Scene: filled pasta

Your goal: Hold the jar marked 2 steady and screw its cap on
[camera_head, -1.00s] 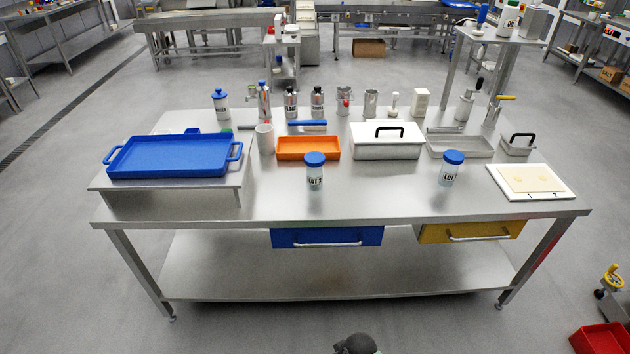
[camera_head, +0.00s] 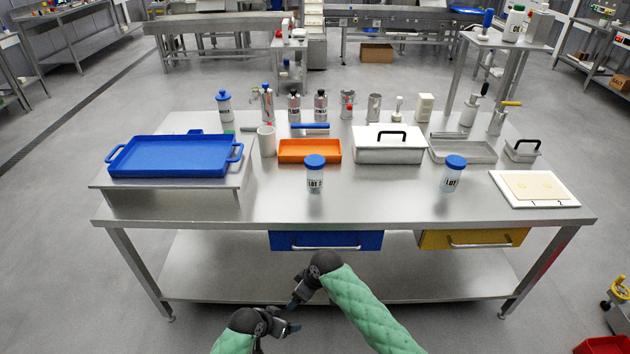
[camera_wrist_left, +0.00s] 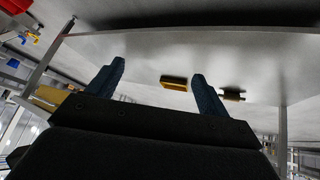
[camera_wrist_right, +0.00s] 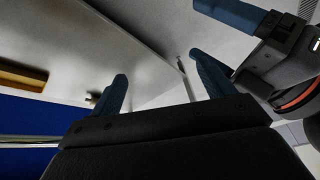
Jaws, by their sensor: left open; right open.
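Two clear jars with blue caps stand upright on the steel table: one at centre front (camera_head: 315,180) and one at centre right (camera_head: 452,178). Both labels start with "LOT", but the number is too small to read surely, so I cannot tell which is marked 2. A blue cap sits on top of each; I cannot tell how tight. My left gripper (camera_head: 293,327) is open and empty, low in front of the table. My right gripper (camera_head: 295,302) is open and empty, just above it. In the right wrist view the left gripper (camera_wrist_right: 245,15) shows close by. Neither gripper touches a jar.
A blue tray (camera_head: 107,172) rests on a raised stand at left. An orange tray (camera_head: 310,160), a lidded metal box (camera_head: 388,155) and a white board (camera_head: 565,200) surround the jars. Blue (camera_head: 290,241) and yellow (camera_head: 430,240) drawers hang under the front edge.

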